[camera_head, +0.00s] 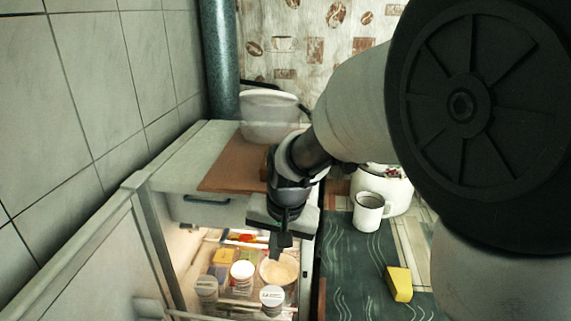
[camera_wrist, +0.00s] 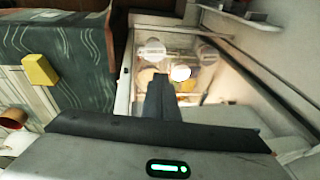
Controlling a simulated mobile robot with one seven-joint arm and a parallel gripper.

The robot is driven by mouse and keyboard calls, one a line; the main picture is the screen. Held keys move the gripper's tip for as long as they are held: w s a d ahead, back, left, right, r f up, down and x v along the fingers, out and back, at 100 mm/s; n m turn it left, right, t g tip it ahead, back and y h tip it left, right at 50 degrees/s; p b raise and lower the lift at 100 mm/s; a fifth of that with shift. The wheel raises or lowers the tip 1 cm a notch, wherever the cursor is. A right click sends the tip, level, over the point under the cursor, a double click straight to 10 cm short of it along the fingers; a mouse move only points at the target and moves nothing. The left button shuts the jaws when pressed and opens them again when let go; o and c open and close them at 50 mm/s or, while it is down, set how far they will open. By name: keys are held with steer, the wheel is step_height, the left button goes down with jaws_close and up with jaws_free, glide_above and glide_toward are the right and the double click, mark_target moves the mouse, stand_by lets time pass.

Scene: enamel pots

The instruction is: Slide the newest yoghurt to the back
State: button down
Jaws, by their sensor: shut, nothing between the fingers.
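The open fridge's lit shelf holds several pots. A pot with a printed lid stands at the front left (camera_head: 206,288) and another pot with a printed lid at the front right (camera_head: 272,296). A plain white-topped pot (camera_head: 242,270) stands between and behind them. The wrist view shows a printed lid (camera_wrist: 152,49) and a bright white top (camera_wrist: 181,73). The print is too small to read, so I cannot tell which yoghurt is newest. My gripper (camera_head: 281,246) points down at the fridge opening, above the pots. Its fingers (camera_wrist: 160,88) are shut and empty, hiding part of the shelf.
A bowl of pale food (camera_head: 280,269) and a yellow block (camera_head: 222,257) share the shelf. The open fridge door (camera_head: 85,265) is at left. A white tub (camera_head: 268,115) stands on top; a mug (camera_head: 369,212) and yellow sponge (camera_head: 398,284) are at right.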

mark_target(243, 277)
steer(key=w+a+f+h+p, duration=0.2)
steer(key=a+f, duration=1.1)
steer(key=shift+t, duration=0.3)
steer(key=b+x, duration=0.1)
steer(key=x, duration=0.9)
steer(key=shift+a+f+b, duration=0.15)
steer(key=shift+f+b, duration=0.15)
steer(key=shift+w+r, duration=0.2)
steer(key=shift+w, duration=1.6)
